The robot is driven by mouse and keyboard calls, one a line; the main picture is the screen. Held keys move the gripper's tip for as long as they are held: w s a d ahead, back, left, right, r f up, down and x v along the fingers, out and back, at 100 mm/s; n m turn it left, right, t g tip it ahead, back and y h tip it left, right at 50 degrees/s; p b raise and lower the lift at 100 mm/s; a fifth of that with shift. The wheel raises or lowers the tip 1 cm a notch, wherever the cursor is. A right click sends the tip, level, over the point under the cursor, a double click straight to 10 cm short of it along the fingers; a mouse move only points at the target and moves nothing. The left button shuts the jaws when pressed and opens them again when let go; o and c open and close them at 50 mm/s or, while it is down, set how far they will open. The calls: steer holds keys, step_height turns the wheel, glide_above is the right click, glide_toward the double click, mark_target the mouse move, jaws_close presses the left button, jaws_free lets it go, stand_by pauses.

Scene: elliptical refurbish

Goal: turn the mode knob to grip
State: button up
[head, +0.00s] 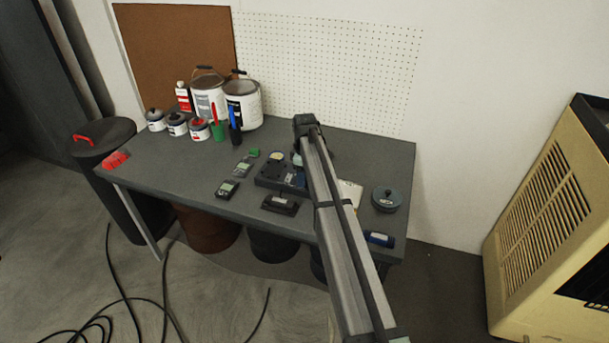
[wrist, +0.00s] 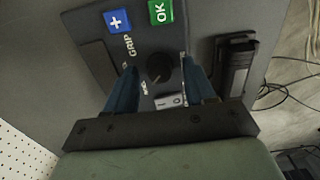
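The black round mode knob (wrist: 158,68) sits on a dark panel (wrist: 95,22) in the wrist view. A pale pointer line on it seems to aim toward the lower left. The white GRIP label (wrist: 127,45) is to the knob's upper left, with smaller labels below it that I cannot read. My gripper (wrist: 160,72) is open, its blue fingers on either side of the knob with a visible gap to each. In the head view the dark device (head: 268,178) lies on the table, partly hidden behind my arm.
A black handheld device (wrist: 235,65) lies to the right. Small meters, cans and a round pot (head: 387,198) share the table.

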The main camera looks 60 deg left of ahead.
jaws_close()
steer(key=shift+m, duration=0.3)
steer(key=m, duration=0.3)
steer(key=shift+m, duration=0.4)
steer(key=m, duration=0.4)
steer(key=shift+m, duration=0.3)
steer(key=m, duration=0.4)
steer(key=shift+m, duration=2.4)
